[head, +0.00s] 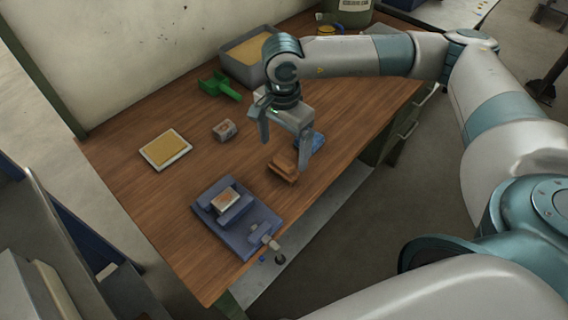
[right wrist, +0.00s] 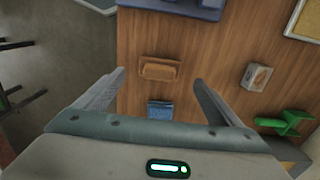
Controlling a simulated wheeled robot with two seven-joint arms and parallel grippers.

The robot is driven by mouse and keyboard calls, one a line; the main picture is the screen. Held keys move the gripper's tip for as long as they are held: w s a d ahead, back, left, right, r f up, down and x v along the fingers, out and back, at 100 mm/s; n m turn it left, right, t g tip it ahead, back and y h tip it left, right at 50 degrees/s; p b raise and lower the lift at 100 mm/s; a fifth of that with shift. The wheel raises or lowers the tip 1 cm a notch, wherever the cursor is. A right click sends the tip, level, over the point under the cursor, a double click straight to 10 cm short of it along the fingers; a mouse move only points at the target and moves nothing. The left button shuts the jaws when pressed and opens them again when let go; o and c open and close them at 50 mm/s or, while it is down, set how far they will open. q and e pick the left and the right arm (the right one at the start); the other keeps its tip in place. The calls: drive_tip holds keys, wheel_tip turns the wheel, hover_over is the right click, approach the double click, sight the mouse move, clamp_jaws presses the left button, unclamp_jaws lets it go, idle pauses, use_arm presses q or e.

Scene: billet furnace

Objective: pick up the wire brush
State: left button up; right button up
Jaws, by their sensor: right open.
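The wire brush appears to be the orange-brown wooden block (head: 284,167) lying flat near the table's right edge; its bristles cannot be made out. It also shows in the right wrist view (right wrist: 160,69), lying crosswise between and just beyond the fingertips. My right gripper (head: 284,155) is open and empty, pointing down above the brush, apart from it as far as I can tell. One finger overlaps part of the brush in the head view. The fingers (right wrist: 158,77) stand wide in the right wrist view. My left gripper is not in view.
A blue item (head: 317,141) lies close behind the brush. A blue vise-like fixture (head: 263,222) holding a small block stands at the front. A green scoop (head: 219,87), a small box (head: 225,130), a yellow-topped tray (head: 165,149) and a grey bin (head: 234,70) stand further back.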

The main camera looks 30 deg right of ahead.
sight(284, 159)
drive_tip(key=shift+f, duration=0.25)
drive_tip(key=shift+f+p, duration=0.55)
drive_tip(key=shift+p, duration=0.25)
wheel_tip(284, 159, down, 4)
drive_tip(key=shift+d+r+p, duration=0.1)
drive_tip(key=shift+r+p, duration=0.05)
drive_tip(key=shift+p, duration=0.85)
drive_tip(key=shift+f, duration=0.2)
drive_tip(key=c, duration=1.2)
